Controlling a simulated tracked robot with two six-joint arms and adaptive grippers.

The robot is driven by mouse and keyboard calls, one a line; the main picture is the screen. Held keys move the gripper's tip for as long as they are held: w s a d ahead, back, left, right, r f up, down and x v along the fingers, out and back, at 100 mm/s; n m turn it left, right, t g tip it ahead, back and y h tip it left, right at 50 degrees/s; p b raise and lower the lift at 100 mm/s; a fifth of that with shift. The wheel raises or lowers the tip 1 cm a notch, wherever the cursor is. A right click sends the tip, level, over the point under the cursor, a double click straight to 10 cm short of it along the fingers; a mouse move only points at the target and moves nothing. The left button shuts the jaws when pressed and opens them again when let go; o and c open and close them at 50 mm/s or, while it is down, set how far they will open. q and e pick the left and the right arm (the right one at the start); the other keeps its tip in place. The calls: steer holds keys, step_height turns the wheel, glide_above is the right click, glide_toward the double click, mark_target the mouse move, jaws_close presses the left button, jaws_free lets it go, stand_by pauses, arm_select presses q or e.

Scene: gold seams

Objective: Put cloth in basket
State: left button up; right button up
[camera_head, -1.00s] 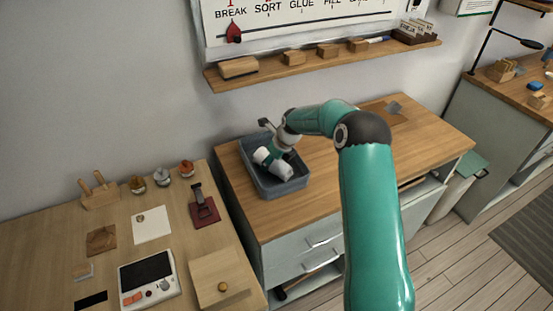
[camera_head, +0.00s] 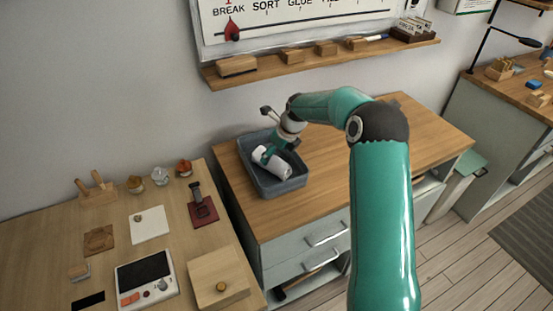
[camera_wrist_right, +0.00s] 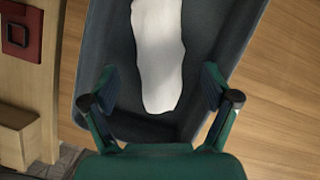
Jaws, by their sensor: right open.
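A white rolled cloth (camera_head: 272,163) lies inside the grey-blue basket (camera_head: 286,188) on the wooden counter. My right gripper (camera_head: 270,153) is at the basket, over the cloth. In the right wrist view the cloth (camera_wrist_right: 158,50) lies on the floor of the basket (camera_wrist_right: 95,65). The two fingers of the right gripper (camera_wrist_right: 158,92) are spread wide, one on each side of the cloth's near end, with visible gaps. The far end of the cloth runs out of that view. My left gripper is not in view.
The wooden counter (camera_head: 420,135) is mostly clear right of the basket. A shelf (camera_head: 320,65) with wooden blocks hangs on the wall behind. A lower table (camera_head: 60,225) at the left holds a scale (camera_head: 147,280), glass jars and a dark red stand (camera_head: 202,208).

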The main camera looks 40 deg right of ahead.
steer(key=v, duration=0.7)
steer(key=shift+s+r+b, duration=0.1)
steer(key=shift+b, duration=0.3)
